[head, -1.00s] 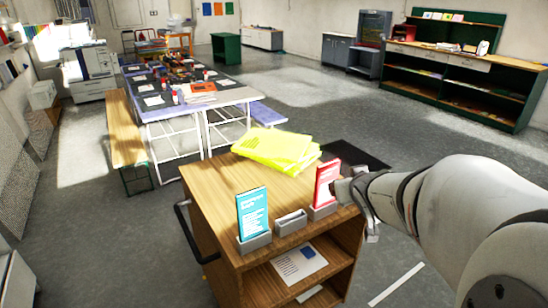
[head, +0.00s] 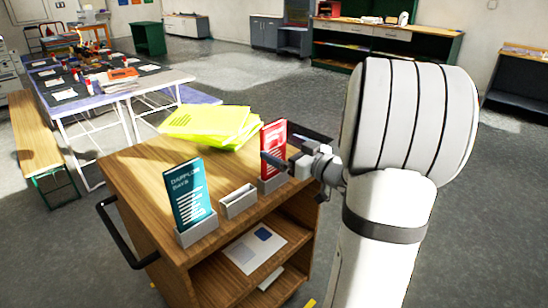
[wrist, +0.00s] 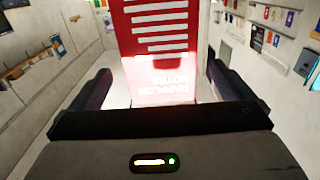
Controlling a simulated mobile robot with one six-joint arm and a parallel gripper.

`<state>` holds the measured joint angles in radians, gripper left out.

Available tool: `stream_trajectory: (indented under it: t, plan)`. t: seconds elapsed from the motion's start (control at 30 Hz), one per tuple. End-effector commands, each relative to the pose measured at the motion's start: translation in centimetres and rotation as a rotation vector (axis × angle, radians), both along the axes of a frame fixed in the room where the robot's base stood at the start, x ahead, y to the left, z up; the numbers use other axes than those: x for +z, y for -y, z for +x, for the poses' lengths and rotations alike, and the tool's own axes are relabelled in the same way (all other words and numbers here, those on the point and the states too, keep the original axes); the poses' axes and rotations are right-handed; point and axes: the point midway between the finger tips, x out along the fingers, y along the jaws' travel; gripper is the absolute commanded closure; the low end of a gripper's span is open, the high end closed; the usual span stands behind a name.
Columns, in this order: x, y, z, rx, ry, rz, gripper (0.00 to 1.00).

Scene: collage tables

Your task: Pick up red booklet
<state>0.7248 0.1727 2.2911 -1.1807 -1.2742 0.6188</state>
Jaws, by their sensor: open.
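The red booklet (head: 273,147) stands upright in a small grey holder on the right side of the wooden cart top. It has white text, and in the wrist view the booklet (wrist: 160,45) fills the upper middle, its lettering upside down. My gripper (head: 275,163) is at the booklet's right front side in the head view. In the wrist view my gripper (wrist: 150,88) is open, with one dark finger on each side of the booklet's picture and gaps to both. I cannot tell how deep the booklet sits between the fingers.
A teal booklet (head: 190,195) stands in another grey holder on the cart (head: 135,175). An empty grey holder (head: 238,201) sits between the two. Yellow-green booklets (head: 213,126) lie stacked behind. Papers (head: 255,249) lie on the cart's shelf. A long table (head: 120,90) stands beyond.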

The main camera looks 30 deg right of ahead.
Motion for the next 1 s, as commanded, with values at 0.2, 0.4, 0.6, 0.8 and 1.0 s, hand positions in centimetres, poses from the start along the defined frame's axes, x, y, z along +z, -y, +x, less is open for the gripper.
stream_trajectory:
  t: [0.2,0.4,0.6,0.8,1.0]
  plan:
    - [0.6,-1.1,3.0,-0.001,-0.001,0.001,0.0]
    - [0.6,-1.4,4.2,-0.005,0.0,0.0,0.0]
    - [0.7,-1.4,4.2,-0.007,0.0,0.0,0.02]
    - [0.7,-1.3,4.2,-0.008,0.0,0.0,0.18]
    - [0.6,-1.3,4.2,-0.008,0.0,0.0,0.34]
